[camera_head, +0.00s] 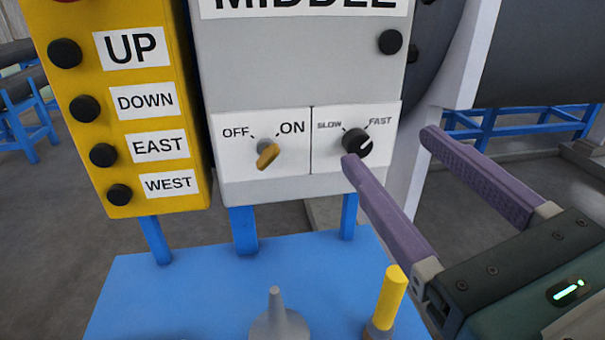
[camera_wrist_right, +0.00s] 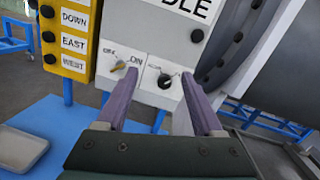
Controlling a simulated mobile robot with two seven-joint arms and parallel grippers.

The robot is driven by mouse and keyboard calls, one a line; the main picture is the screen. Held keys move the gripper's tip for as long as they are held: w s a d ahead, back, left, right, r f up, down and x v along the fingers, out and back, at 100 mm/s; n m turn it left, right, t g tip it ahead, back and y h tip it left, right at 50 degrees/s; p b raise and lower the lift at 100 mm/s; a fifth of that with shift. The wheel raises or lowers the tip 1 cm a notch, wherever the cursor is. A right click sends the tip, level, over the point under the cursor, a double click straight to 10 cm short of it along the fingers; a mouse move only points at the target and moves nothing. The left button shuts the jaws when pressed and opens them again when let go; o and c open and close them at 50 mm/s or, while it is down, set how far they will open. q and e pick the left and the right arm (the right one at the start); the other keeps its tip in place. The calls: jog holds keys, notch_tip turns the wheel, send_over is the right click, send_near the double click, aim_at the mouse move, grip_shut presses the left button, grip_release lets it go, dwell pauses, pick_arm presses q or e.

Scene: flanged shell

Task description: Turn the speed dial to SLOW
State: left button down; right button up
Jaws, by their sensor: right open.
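The speed dial (camera_head: 356,142) is a round black knob on a white plate of the grey control box, with SLOW at its upper left and FAST at its upper right. Its white mark points up and right, toward the FAST side. My right gripper (camera_head: 388,148) is open, its two purple fingers reaching toward the box. In the head view the left fingertip overlaps the dial's lower edge. In the right wrist view the dial (camera_wrist_right: 165,80) appears between the fingers; I cannot tell how far they are from it. My left gripper is not in view.
An OFF/ON switch (camera_head: 267,155) with a yellow handle sits left of the dial. A yellow button box (camera_head: 136,185) stands further left. Below is a blue table (camera_head: 150,300) with a grey cone (camera_head: 277,318) and a yellow-topped post (camera_head: 391,296). A large dark cylinder (camera_head: 540,55) is at right.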

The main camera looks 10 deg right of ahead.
aim_at(361, 147)
pick_arm(q)
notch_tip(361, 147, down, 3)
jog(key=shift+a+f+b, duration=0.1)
jog(key=shift+b, duration=0.6)
pick_arm(e)
notch_tip(361, 147, down, 5)
jog(key=w+d+m+h, duration=0.1)
jog(key=d+m+h, duration=0.1)
jog(key=m, duration=0.2)
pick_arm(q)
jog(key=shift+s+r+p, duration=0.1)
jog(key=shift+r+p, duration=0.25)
pick_arm(e)
jog(key=shift+g, duration=0.3)
jog(key=w, duration=0.3)
jog(key=w+p, duration=0.1)
jog(key=w, duration=0.1)
jog(key=w+a, duration=0.1)
jog(key=w, duration=0.2)
jog(key=shift+w+r, duration=0.1)
jog(key=shift+w, duration=0.7)
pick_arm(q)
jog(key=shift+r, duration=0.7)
pick_arm(e)
grip_shut()
